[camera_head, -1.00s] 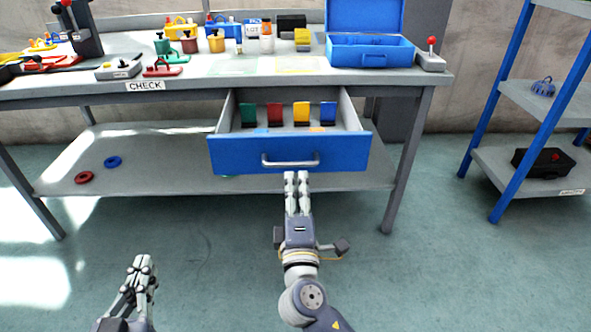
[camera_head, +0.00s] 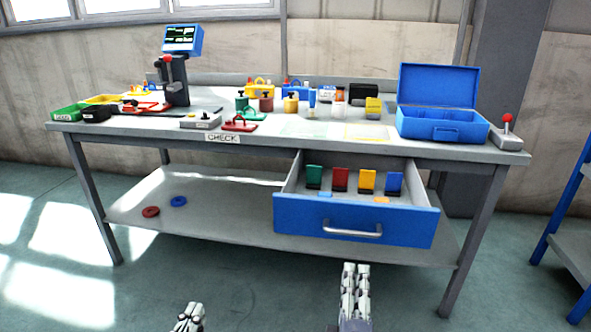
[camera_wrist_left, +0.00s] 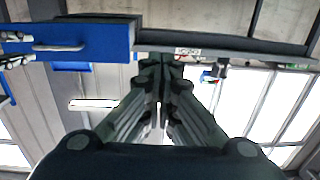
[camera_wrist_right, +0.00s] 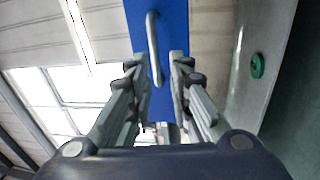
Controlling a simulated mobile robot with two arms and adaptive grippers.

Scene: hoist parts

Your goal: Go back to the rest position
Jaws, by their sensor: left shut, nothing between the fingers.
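My left gripper (camera_head: 190,316) is at the bottom edge of the head view, low in front of the bench. Its fingers meet in the left wrist view (camera_wrist_left: 161,65), and it is empty. My right gripper (camera_head: 354,275) is in front of and below the open blue drawer (camera_head: 300,222). Its fingers stand apart in the right wrist view (camera_wrist_right: 156,68), with nothing between them. The drawer's metal handle (camera_head: 352,231) shows beyond those fingers (camera_wrist_right: 153,45), apart from them. Both arms are mostly out of the head view.
The drawer juts out from the grey workbench (camera_head: 270,146) and holds several coloured upright pieces. A blue open case (camera_head: 440,122) and a red-knobbed lever box (camera_head: 507,135) stand on top at right. A blue-framed shelf (camera_head: 572,235) is at far right. Floor in front is clear.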

